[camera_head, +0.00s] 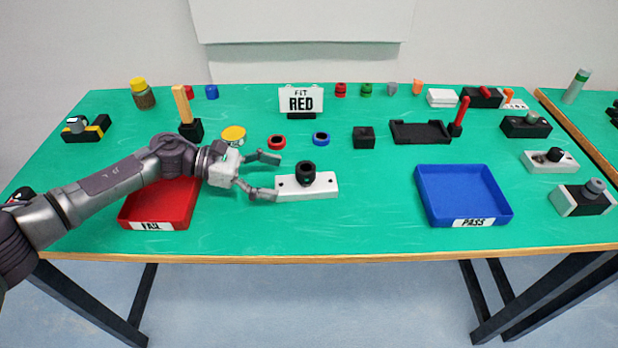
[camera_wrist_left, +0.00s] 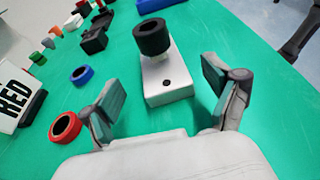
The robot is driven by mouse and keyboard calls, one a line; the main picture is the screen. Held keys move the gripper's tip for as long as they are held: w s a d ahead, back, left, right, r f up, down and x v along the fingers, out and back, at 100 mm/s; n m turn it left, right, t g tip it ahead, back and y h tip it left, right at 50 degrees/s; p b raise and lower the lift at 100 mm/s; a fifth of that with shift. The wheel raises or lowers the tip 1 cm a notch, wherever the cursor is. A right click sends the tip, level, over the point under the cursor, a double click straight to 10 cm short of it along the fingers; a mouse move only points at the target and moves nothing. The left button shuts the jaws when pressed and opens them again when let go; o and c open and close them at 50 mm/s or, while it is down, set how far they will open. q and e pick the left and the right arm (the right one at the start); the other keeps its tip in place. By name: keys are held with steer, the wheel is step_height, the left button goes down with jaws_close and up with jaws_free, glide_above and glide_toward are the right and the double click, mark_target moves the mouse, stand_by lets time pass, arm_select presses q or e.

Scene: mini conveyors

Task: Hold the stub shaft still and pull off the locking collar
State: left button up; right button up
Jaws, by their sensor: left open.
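The black locking collar (camera_head: 305,168) sits around the top of the stub shaft, which stands upright on a white base plate (camera_head: 325,190). In the left wrist view the black collar (camera_wrist_left: 152,37) is on top, with a short piece of the silvery stub shaft (camera_wrist_left: 157,59) showing below it. My left gripper (camera_head: 277,176) is open and empty, just left of the plate, with its fingers pointing at the collar. In the left wrist view the open fingers (camera_wrist_left: 165,102) frame the near end of the plate. My right gripper is in neither view.
A red FAIL tray (camera_head: 133,213) lies under my left arm, and a blue PASS tray (camera_head: 430,205) is at the right. Red (camera_head: 277,142) and blue (camera_head: 321,139) rings lie behind the plate, near a "FIT RED" sign (camera_head: 301,100). The green table between plate and blue tray is clear.

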mark_target(296, 183)
arm_select(q)
steer(key=b+x, duration=0.1)
steer(key=x, duration=0.4)
steer(key=shift+a+f, duration=0.1)
steer(key=shift+w+d+f+b, duration=0.1)
steer(key=shift+d+b, duration=0.2)
steer(key=shift+d, duration=0.3)
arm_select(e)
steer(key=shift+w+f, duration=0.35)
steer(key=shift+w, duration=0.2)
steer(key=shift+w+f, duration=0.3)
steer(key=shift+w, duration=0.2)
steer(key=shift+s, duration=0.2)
arm_select(q)
steer(key=shift+c, duration=0.7)
steer(key=c, duration=0.7)
steer(key=shift+c, duration=0.2)
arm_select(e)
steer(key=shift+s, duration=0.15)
arm_select(q)
steer(key=shift+f, duration=0.3)
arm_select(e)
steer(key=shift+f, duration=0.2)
